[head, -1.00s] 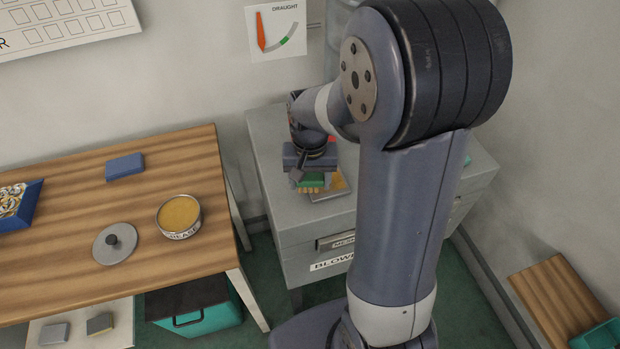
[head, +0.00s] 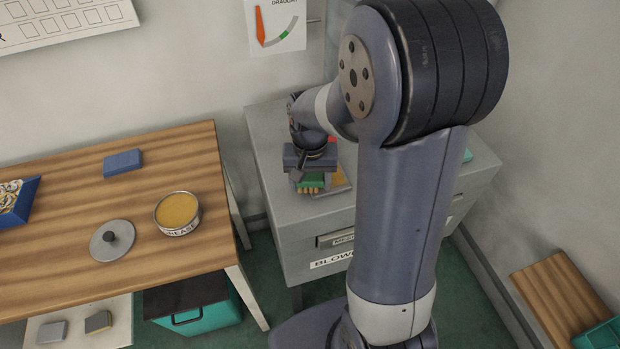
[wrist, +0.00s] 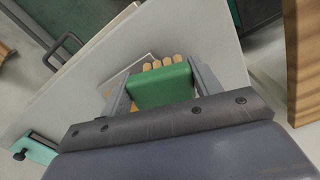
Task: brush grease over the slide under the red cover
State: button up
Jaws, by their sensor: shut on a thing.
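My gripper (head: 309,178) is shut on a green brush (wrist: 162,88) with tan bristles (wrist: 166,62). The brush also shows in the head view (head: 312,181), low over the grey cabinet top. Beside and beneath it lies a flat grey slide plate (head: 335,192) with a yellow-orange patch. The plate's edge shows in the wrist view (wrist: 118,78); I cannot tell whether the bristles touch it. A small bit of red (head: 332,140), perhaps the cover, shows behind my wrist, mostly hidden. An open tin of yellow grease (head: 178,212) stands on the wooden table.
The tin's lid (head: 112,239) and a blue block (head: 123,163) lie on the wooden table (head: 60,265). The grey cabinet (head: 268,150) has labelled drawers. A teal clamp-like piece (wrist: 35,150) is at its edge in the wrist view. A draught gauge (head: 275,25) hangs on the wall.

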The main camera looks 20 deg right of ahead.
aim_at(337, 184)
jog(key=shift+f, duration=0.2)
jog(key=shift+d+r, duration=0.15)
jog(key=shift+d, duration=3.3)
jog(key=shift+a, duration=3.5)
jog(key=shift+r, duration=0.1)
jog(key=shift+r+p, duration=2.6)
jog(key=shift+r, duration=0.3)
